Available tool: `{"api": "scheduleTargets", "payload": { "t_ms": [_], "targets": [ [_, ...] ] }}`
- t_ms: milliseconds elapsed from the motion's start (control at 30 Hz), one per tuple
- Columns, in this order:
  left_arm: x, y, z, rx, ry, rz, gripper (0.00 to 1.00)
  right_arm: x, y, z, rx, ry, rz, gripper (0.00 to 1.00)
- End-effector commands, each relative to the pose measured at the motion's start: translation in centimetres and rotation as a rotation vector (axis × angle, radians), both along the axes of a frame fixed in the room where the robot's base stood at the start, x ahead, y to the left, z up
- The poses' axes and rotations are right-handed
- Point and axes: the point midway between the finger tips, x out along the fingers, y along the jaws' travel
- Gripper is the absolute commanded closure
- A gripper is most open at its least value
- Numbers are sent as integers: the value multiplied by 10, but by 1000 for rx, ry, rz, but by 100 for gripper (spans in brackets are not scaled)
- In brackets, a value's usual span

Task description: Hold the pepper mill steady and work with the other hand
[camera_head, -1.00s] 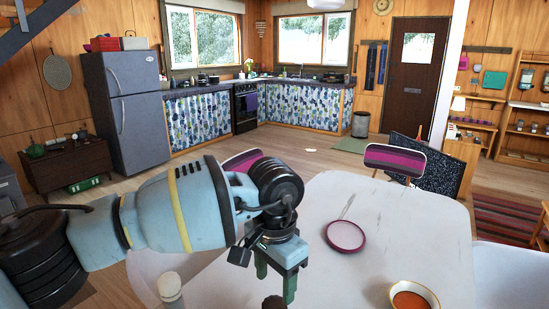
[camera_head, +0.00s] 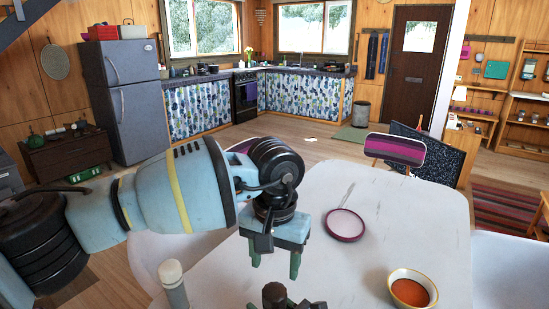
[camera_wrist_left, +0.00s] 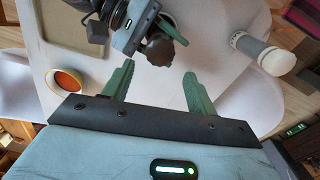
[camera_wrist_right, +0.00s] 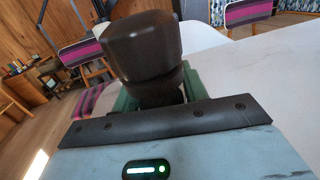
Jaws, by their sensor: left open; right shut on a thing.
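The pepper mill (camera_head: 273,293) is dark brown with a rounded head. It stands at the bottom edge of the head view, its lower part cut off. My right gripper (camera_wrist_right: 158,92) is shut on it below the head, which fills the upper middle of the right wrist view (camera_wrist_right: 143,45). My left gripper (camera_head: 275,262) is open and empty, with its fingers pointing down just above the mill in the head view. In the left wrist view the mill's head (camera_wrist_left: 159,50) shows beyond the gap between my open left fingers (camera_wrist_left: 158,75).
The white table (camera_head: 350,265) carries a pale-topped grey cylinder (camera_head: 173,285) at left, a bowl of orange-red contents (camera_head: 412,289) at right and a purple-rimmed plate (camera_head: 345,225) behind. A striped chair (camera_head: 394,150) stands at the far edge. The table's middle is mostly clear.

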Motion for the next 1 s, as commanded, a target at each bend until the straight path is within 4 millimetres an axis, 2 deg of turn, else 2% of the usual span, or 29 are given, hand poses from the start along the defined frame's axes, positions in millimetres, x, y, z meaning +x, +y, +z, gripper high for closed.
{"api": "scheduleTargets", "payload": {
  "t_ms": [200,500,700,967,1000],
  "targets": [
    [0,1,-29,2,2,0,43,0,0,-1,-1,1,0,88],
    [0,0,-58,0,1,-1,43,0,0,-1,-1,1,0,88],
    [0,0,-66,1,0,-1,43,0,0,-1,-1,1,0,88],
    [0,0,-67,1,0,-1,43,0,0,-1,-1,1,0,88],
    [0,0,-67,1,0,-1,45,0,0,-1,-1,1,0,88]
  ]
}}
